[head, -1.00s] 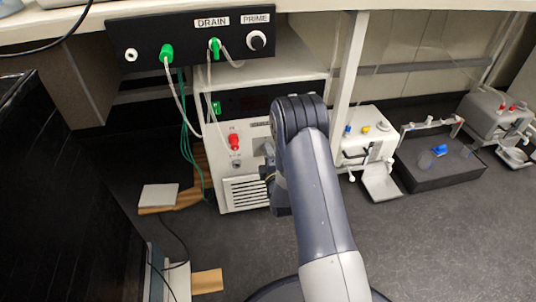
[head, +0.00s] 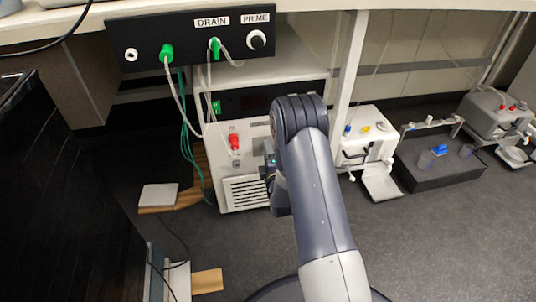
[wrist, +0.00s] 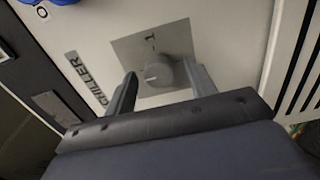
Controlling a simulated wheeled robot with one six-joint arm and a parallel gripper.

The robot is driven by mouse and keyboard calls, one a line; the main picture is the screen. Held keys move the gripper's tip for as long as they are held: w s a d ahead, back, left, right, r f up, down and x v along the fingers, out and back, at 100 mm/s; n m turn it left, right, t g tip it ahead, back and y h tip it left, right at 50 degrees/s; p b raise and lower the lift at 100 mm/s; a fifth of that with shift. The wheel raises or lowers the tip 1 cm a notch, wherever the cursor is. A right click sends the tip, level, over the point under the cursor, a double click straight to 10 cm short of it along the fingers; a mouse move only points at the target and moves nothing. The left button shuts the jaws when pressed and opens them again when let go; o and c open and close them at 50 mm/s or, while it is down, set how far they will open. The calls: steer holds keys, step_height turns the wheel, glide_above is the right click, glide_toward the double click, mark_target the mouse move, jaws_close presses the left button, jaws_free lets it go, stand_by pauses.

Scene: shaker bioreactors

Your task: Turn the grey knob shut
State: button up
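The grey knob (wrist: 158,73) sits on a grey square plate (wrist: 128,48) on the light front panel of the chiller (wrist: 225,30), with a mark above it. My gripper (wrist: 160,72) is open, with one finger on each side of the knob. A gap shows between the left finger and the knob; the right finger is close to it, and I cannot tell if it touches. In the head view the chiller (head: 222,160) stands under the bench, and my arm hides the knob.
The chiller front carries a red fitting (head: 234,141) and a vent grille (head: 246,191). White devices and a dark tray (head: 425,180) stand to the right. Floor in front is clear.

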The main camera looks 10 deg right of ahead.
steer(key=s+p, duration=0.2)
steer(key=s, duration=0.8)
steer(key=shift+s+p, duration=0.35)
steer(key=shift+s, duration=0.05)
steer(key=shift+w, duration=0.1)
steer(key=w+b, duration=0.2)
steer(key=w, duration=0.8)
steer(key=shift+w+b, duration=0.35)
